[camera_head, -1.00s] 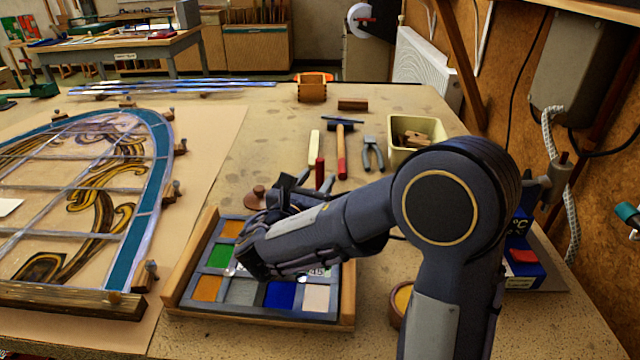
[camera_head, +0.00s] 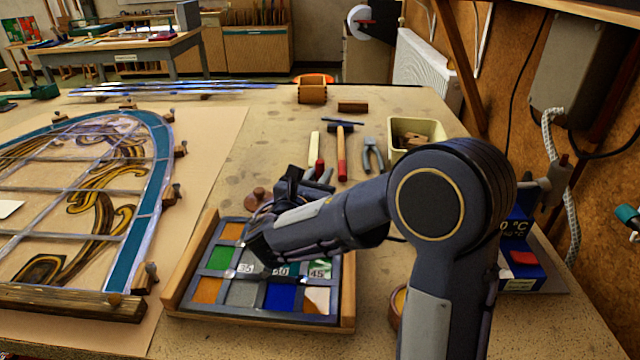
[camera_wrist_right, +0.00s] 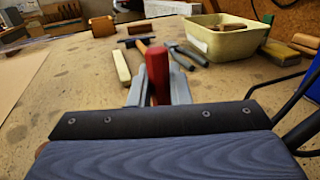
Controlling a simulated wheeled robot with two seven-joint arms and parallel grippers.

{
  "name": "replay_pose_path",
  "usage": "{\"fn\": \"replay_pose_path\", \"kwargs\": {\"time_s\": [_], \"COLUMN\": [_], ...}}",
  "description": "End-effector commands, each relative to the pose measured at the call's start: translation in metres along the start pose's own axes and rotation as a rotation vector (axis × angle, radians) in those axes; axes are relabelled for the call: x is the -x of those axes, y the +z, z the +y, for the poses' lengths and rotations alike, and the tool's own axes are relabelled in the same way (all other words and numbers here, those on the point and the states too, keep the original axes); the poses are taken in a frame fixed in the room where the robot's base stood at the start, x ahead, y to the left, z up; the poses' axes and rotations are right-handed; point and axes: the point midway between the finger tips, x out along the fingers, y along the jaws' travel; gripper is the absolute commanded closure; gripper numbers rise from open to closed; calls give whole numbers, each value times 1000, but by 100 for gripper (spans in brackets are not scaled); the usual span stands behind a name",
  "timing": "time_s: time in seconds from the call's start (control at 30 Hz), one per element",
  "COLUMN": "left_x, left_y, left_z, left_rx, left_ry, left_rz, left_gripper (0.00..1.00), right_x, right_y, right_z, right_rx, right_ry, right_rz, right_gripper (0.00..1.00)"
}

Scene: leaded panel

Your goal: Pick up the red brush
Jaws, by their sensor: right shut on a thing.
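The red brush (camera_wrist_right: 157,72) stands between the two fingers of my right gripper (camera_wrist_right: 158,92) in the right wrist view. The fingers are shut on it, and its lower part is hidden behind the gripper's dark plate. In the head view only a small red piece of the brush (camera_head: 319,167) shows, just beyond the fingertips of my right gripper (camera_head: 318,178). My own wrist hides much of this gripper there. I cannot tell whether the brush still touches the table. My left gripper is in neither view.
A cream strip (camera_head: 314,145), a red-handled hammer (camera_head: 342,155) and pliers (camera_head: 373,155) lie close by. A cream bin (camera_head: 432,128) stands right of them. A tray of coloured glass (camera_head: 348,290) lies under my arm, and the leaded panel (camera_head: 140,245) is at left.

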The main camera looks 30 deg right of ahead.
Motion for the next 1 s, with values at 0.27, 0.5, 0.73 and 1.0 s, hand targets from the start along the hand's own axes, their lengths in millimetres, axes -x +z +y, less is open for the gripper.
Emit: {"fn": "replay_pose_path", "kwargs": {"time_s": [0.27, 0.5, 0.73, 1.0], "left_x": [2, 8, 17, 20], "left_y": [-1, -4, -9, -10], "left_z": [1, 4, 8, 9], "left_rx": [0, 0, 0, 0], "left_ry": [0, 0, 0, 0], "left_rz": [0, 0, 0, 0], "left_gripper": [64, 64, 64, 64], "right_x": [0, 8, 48, 107], "right_y": [8, 43, 93, 119], "right_z": [0, -1, -13, -30], "right_rx": [-3, -6, -9, -3], "right_ry": [0, 3, 4, 4], "right_rz": [-1, -2, -1, 0], "right_gripper": [100, 100, 100, 100]}}
